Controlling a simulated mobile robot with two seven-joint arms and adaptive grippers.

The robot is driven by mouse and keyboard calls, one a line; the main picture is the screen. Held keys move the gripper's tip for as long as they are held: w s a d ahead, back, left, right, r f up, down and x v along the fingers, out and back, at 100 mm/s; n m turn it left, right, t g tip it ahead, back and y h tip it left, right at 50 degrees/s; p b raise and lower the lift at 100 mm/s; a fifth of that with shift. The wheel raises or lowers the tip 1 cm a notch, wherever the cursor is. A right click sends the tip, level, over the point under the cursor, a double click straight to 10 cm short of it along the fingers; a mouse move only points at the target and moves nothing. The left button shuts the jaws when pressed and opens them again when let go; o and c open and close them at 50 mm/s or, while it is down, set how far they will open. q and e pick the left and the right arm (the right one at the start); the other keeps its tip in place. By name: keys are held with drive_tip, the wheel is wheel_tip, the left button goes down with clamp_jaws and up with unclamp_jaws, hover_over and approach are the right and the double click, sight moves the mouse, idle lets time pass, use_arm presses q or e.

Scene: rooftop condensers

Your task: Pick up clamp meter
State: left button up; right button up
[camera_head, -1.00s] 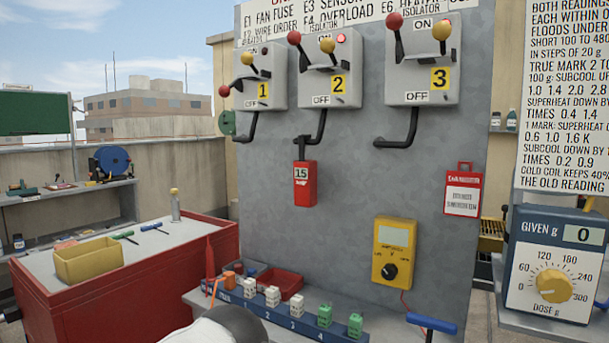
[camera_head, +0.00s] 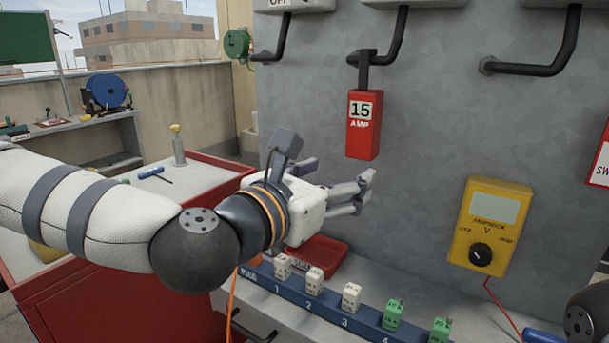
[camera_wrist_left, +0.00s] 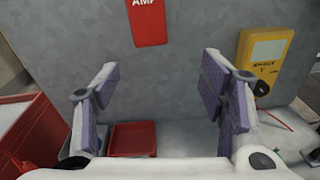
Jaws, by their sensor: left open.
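The clamp meter looks to be the red box (camera_head: 363,124) marked "15 AMP"; it hangs upright on the grey wall panel from a dark bent bar. In the left wrist view only the lower part of the red box (camera_wrist_left: 147,22) shows, at the top, centred between the fingers. My left gripper (camera_head: 365,191) is open and empty, below the red box and apart from it. Its two fingers (camera_wrist_left: 155,80) stand wide apart in the wrist view. My right gripper is not visible.
A yellow voltage meter (camera_head: 490,228) is on the panel to the right. Below are a blue numbered rack (camera_head: 328,309) with several small blocks and a red tray (camera_head: 325,256). A red cabinet (camera_head: 120,305) stands left. Dark bent handles (camera_head: 540,68) stick out above.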

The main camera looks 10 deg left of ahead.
sight(360, 109)
use_arm(q)
drive_tip(key=shift+n+t, duration=0.5)
drive_tip(key=shift+n, duration=0.4)
drive_tip(key=w+d+r, duration=0.1)
drive_tip(key=w, duration=0.2)
drive_tip(key=w+d+r, duration=0.1)
drive_tip(key=w, duration=0.3)
drive_tip(key=w+d+r, duration=0.1)
drive_tip(key=w+r, duration=0.1)
drive_tip(key=w, duration=0.2)
drive_tip(key=shift+w+d, duration=0.15)
drive_tip(key=shift+d, duration=0.25)
drive_tip(key=c, duration=1.5)
drive_tip(key=shift+r, duration=0.4)
drive_tip(key=shift+c, duration=0.2)
wheel_tip(360, 109, up, 3)
drive_tip(key=shift+f, duration=0.15)
drive_tip(key=shift+s+a, duration=0.25)
drive_tip(key=shift+s, duration=0.3)
drive_tip(key=p+v, duration=0.1)
drive_tip(key=v, duration=1.6)
drive_tip(key=shift+d, duration=0.2)
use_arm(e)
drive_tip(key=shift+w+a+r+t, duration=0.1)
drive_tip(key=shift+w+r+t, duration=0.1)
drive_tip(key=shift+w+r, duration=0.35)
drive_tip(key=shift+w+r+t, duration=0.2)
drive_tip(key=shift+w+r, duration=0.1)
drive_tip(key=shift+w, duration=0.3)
